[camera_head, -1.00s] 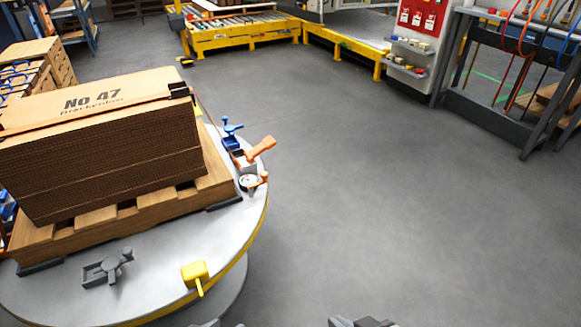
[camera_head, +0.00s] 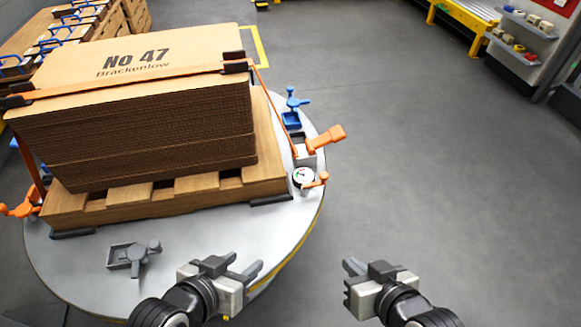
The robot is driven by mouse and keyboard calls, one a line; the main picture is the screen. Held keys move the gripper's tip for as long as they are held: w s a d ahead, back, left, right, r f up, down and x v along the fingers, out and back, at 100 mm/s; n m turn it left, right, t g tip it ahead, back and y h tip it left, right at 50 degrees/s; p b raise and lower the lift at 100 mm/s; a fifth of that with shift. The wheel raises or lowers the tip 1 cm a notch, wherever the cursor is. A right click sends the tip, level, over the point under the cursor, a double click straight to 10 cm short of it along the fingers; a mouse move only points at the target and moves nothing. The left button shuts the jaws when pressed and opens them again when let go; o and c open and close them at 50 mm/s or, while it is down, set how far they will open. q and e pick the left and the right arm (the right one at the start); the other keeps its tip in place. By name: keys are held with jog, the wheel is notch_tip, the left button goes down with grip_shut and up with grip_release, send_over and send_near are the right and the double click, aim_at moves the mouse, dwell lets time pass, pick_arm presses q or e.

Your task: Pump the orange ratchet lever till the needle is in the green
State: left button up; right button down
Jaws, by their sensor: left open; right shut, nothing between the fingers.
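The orange ratchet lever (camera_head: 327,138) sticks up and to the right at the right side of the round table. The small round white gauge (camera_head: 304,177) sits just in front of it. A little green shows on its dial, but the needle is too small to read. An orange strap (camera_head: 130,82) runs over the stack of cardboard blanks (camera_head: 150,130). My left gripper (camera_head: 240,268) is open and empty over the table's front edge. My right gripper (camera_head: 348,280) is shut and empty, right of the table. Both are nearer to me than the lever and apart from it.
The stack stands on a wooden pallet (camera_head: 165,203) on the round grey table (camera_head: 210,225). A grey clamp (camera_head: 135,256) is at the table's front left. A blue clamp (camera_head: 292,110) stands behind the lever. The grey floor (camera_head: 440,160) to the right is clear.

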pick_arm(q)
jog(key=shift+s+d, duration=0.1)
jog(key=shift+s, duration=0.15)
pick_arm(e)
jog(key=shift+s+f, duration=0.25)
jog(key=shift+s, duration=0.3)
pick_arm(q)
jog(key=shift+s+f, duration=0.1)
